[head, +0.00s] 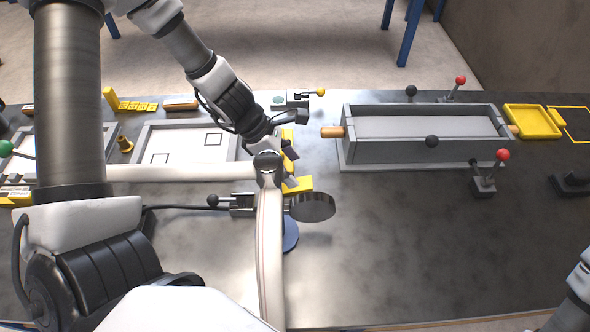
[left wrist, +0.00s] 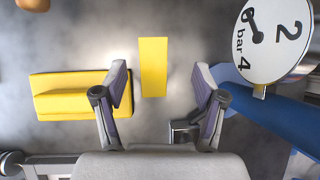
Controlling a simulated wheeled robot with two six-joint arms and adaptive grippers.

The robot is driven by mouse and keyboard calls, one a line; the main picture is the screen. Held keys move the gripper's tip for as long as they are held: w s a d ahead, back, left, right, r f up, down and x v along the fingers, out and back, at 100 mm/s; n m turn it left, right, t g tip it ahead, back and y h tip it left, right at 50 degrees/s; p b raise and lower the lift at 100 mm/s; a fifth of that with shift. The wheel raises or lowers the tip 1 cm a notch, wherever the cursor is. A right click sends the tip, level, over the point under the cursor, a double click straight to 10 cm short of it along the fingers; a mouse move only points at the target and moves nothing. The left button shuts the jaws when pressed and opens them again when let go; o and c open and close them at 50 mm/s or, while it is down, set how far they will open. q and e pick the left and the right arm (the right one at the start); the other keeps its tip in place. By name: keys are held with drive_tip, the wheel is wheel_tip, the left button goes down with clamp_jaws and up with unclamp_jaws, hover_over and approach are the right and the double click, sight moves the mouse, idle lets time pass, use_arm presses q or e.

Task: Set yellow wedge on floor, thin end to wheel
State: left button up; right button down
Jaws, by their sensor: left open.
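My left gripper (head: 291,167) is open and empty above the bench. In the left wrist view its fingers (left wrist: 162,75) stand wide apart. A plain yellow piece (left wrist: 153,67) shows as a flat rectangle between them, nearer the left finger; in the head view it shows (head: 300,186) at the near finger. A second yellow piece (left wrist: 70,95) with a raised step lies left of the fingers; it is partly hidden behind the gripper in the head view (head: 288,137). I cannot tell surely which is the wedge. No wheel is recognisable. My right gripper is not in view.
A pressure gauge (left wrist: 272,38) and blue pipe (left wrist: 275,118) stand close to the right finger. A grey trough (head: 420,150) with levers stands right, a white panel (head: 185,145) left. The bench front is mostly clear.

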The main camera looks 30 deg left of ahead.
sight(304, 183)
use_arm(q)
drive_tip(key=shift+w+d+r+y, duration=0.1)
drive_tip(key=shift+d+r+y, duration=0.1)
drive_tip(key=shift+y, duration=0.6)
drive_tip(key=shift+r+y+b, duration=0.1)
drive_tip(key=shift+y+b, duration=0.2)
drive_tip(key=b+x, duration=0.7)
drive_tip(key=b, duration=0.1)
drive_tip(key=shift+a+f, duration=0.2)
drive_tip(key=shift+f, duration=0.2)
drive_tip(key=shift+w, duration=0.1)
drive_tip(key=shift+r, duration=0.1)
drive_tip(key=shift+r, duration=0.1)
drive_tip(key=c, duration=1.3)
